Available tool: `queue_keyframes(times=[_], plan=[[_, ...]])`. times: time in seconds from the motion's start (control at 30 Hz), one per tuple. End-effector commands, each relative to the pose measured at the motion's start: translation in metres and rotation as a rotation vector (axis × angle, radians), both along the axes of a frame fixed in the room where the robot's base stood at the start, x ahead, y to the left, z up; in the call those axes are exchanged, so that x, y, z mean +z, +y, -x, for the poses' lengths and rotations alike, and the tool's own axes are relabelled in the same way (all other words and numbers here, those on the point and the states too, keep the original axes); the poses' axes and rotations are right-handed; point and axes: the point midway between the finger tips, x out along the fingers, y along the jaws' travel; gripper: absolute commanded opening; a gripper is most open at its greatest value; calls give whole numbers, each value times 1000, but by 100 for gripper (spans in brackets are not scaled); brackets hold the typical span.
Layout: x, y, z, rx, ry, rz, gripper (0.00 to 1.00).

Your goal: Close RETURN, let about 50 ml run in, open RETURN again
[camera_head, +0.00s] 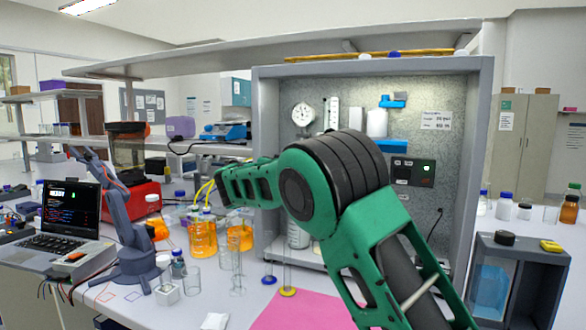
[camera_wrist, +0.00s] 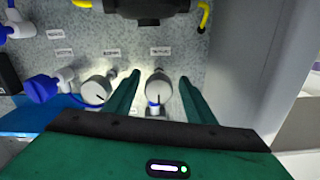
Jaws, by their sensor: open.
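In the wrist view my gripper (camera_wrist: 159,80) is open. Its two green fingers stand on either side of a round pale knob (camera_wrist: 158,88) with a dark pointer line, on the speckled panel (camera_wrist: 215,75). A small blurred label above this knob is too unclear to read, so I cannot confirm it is RETURN. A similar knob (camera_wrist: 98,91) sits just left of the left finger. In the head view my arm covers the knobs and my gripper. A graduated cylinder (camera_head: 298,234) stands low in the rig cabinet (camera_head: 262,150), partly hidden; its level is unclear.
A blue-handled fitting (camera_wrist: 42,88) and a dark clamp-like part (camera_wrist: 150,8) are near the knobs. In the head view a gauge (camera_head: 303,114) and a dark display box (camera_head: 412,172) are on the panel. Orange beakers (camera_head: 203,240) and glassware crowd the bench left of the rig.

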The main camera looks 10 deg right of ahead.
Motion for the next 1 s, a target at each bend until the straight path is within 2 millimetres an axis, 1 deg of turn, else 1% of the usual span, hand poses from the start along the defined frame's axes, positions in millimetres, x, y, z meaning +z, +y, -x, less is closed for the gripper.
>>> queue_keyframes(times=[0.17,0.4,0.6,0.8,1.0], plan=[[0,11,13,3,0,0,50],[-1,38,49,4,1,-1,50],[-1,57,73,3,3,-1,50],[-1,63,84,1,2,-2,50],[-1,64,85,1,2,-2,50]])
